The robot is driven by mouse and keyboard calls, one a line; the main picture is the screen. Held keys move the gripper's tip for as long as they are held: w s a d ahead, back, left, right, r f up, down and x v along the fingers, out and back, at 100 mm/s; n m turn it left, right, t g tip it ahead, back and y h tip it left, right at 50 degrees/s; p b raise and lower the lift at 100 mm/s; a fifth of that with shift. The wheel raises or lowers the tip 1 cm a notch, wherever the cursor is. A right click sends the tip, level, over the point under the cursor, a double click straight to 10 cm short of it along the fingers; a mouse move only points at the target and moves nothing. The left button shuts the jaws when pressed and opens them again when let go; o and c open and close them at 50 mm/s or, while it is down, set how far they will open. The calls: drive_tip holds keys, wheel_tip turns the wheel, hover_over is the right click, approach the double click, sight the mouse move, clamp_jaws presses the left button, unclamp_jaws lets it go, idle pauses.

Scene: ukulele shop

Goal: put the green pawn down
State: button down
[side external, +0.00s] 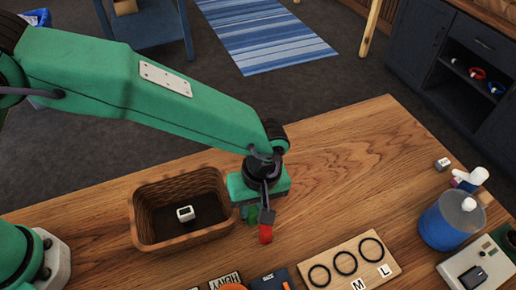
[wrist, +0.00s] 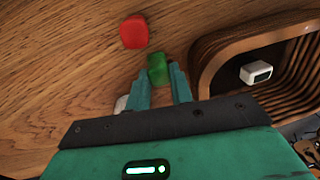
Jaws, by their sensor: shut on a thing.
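The green pawn (wrist: 157,66) is between the fingertips of my gripper (wrist: 160,80) in the wrist view. My gripper is shut on it. In the side external view the pawn (side external: 250,214) is partly hidden below my gripper (side external: 257,212), just right of the wicker basket and over the wooden table. I cannot tell whether the pawn touches the table.
A red piece (wrist: 134,32) is close by, also in the side view (side external: 266,234). The basket (side external: 140,221) holds a small white box (side external: 185,213). A board with black rings (side external: 350,264) and a blue bottle (side external: 440,226) stand right.

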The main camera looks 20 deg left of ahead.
sight(252, 208)
drive_tip(key=shift+r, duration=0.1)
wheel_tip(252, 208, up, 10)
idle(0.6)
drive_tip(key=shift+w+a, duration=0.1)
idle(0.4)
